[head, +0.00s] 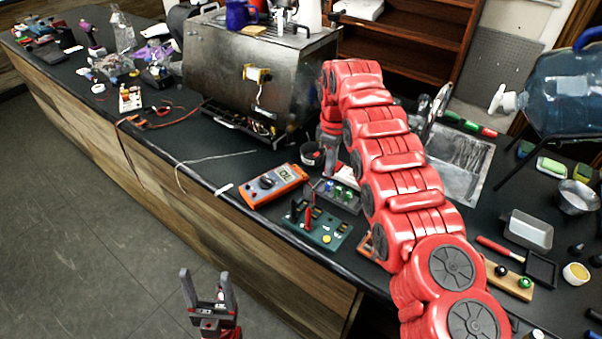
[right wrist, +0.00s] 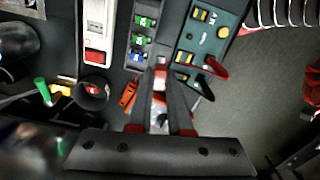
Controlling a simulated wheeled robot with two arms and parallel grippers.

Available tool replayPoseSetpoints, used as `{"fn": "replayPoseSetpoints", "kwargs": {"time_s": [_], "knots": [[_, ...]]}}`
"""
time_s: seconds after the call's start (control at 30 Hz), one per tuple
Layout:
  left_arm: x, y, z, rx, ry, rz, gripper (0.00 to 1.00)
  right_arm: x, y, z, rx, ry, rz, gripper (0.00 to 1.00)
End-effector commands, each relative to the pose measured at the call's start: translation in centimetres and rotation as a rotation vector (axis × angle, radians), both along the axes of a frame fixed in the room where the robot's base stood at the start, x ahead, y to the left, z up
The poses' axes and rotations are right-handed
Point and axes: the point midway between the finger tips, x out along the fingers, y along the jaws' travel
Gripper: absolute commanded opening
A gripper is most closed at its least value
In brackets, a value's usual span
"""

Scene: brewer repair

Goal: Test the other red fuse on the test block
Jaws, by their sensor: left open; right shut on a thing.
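The green test block (head: 318,228) lies near the counter's front edge, with a yellow button and red and black upright parts. It also shows in the right wrist view (right wrist: 222,17). Behind it is the grey fuse tray (head: 346,204); the right wrist view shows green fuses (right wrist: 143,21) in it. My right gripper (right wrist: 160,72) is shut on a small, partly hidden thing with red and white on it, apparently a red fuse (right wrist: 160,84), beside the tray's near end. In the head view my right arm hides much of that gripper. My left gripper (head: 207,284) is open and empty, off the counter's front.
An orange multimeter (head: 274,185) lies left of the test block. A small black round cup (head: 311,155) stands behind it, near the metal brewer (head: 250,75). A thin cable (head: 205,160) crosses the counter. Trays and tools (head: 528,230) lie to the right.

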Motion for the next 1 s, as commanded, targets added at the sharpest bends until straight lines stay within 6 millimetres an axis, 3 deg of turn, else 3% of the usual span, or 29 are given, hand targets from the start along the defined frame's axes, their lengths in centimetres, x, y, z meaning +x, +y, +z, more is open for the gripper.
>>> {"fn": "replayPoseSetpoints", "kwargs": {"time_s": [0.3,1.0], "knots": [[0.0,0.0,0.9,0.0,0.0,0.0,0.68,-0.1,1.4,-0.1,0.0,0.001,0.187,0.0],[0.0,0.0,1.6,0.0,0.0,0.0,0.68,-0.3,2.6,-0.5,0.001,-0.003,0.387,0.0]]}}
